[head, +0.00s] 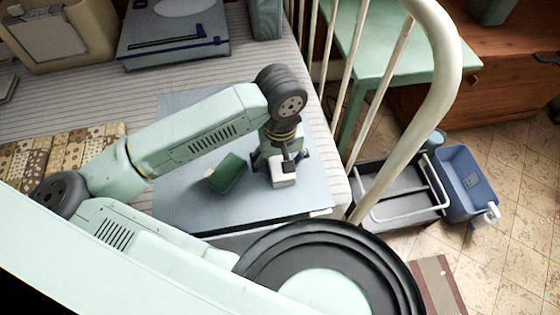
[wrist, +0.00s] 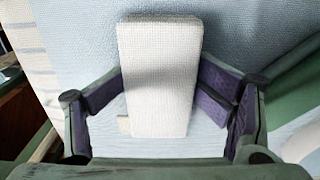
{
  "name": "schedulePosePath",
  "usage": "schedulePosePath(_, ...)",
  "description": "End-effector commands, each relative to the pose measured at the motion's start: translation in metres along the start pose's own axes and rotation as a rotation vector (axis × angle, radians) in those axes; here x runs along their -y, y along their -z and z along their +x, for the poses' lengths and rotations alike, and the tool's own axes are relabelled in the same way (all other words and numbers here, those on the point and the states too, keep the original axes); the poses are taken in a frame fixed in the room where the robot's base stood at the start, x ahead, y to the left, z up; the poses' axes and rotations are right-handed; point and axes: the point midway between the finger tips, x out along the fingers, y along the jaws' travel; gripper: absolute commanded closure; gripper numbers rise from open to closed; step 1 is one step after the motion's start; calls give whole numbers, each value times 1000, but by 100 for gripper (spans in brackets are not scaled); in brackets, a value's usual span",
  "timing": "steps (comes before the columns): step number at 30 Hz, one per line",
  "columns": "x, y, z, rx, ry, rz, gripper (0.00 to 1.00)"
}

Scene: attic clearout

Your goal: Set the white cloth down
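The white cloth (head: 284,176) is a small folded block over the blue-grey mat (head: 185,205) on the bed, right of a dark green block. In the wrist view the white cloth (wrist: 160,75) fills the space between my fingers. My gripper (head: 285,163) points down at it. The purple pads of my gripper (wrist: 162,85) meet the cloth's two side edges, so it looks shut on it. The cloth is at or just above the mat; I cannot tell whether its underside touches. A small tan tab shows at its lower left edge.
The dark green block (head: 228,173) lies on the mat close left of my gripper. The cream bed rail (head: 395,100) rises to the right. Beyond it are a grey crate (head: 400,205) and a blue bin (head: 462,190) on the floor. A patterned cloth (head: 75,150) lies left.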

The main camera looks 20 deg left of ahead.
Motion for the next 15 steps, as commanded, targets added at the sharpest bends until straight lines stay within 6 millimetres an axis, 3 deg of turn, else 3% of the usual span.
schedulePosePath(15, 0, -1, -7, 2, -1, 3, 36)
